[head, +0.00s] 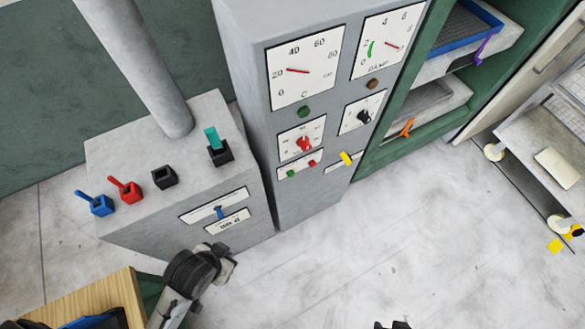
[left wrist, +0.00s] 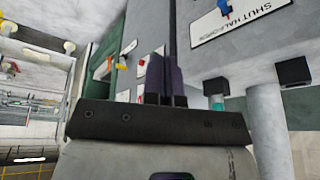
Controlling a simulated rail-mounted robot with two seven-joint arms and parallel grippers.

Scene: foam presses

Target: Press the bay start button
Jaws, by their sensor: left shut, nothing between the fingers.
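A tall grey cabinet (head: 240,60) carries a small white panel with a green button (head: 290,174) and a red button (head: 311,163), below a red knob (head: 304,144). The panel's lettering is too small to read, so I cannot tell which button is the bay start. My left gripper (head: 229,262) is in front of the lower grey console, below and left of the buttons and apart from them. In the left wrist view its dark fingers (left wrist: 165,65) are together and empty. A dark piece at the head view's bottom edge may be my right gripper (head: 393,325).
The lower console (head: 120,150) has blue (head: 97,203), red (head: 126,190) and teal (head: 214,145) levers and a front slider (head: 219,213). A yellow lever (head: 346,158) sticks out right of the buttons. Green shelving (head: 400,150) stands farther right. The floor in front is clear.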

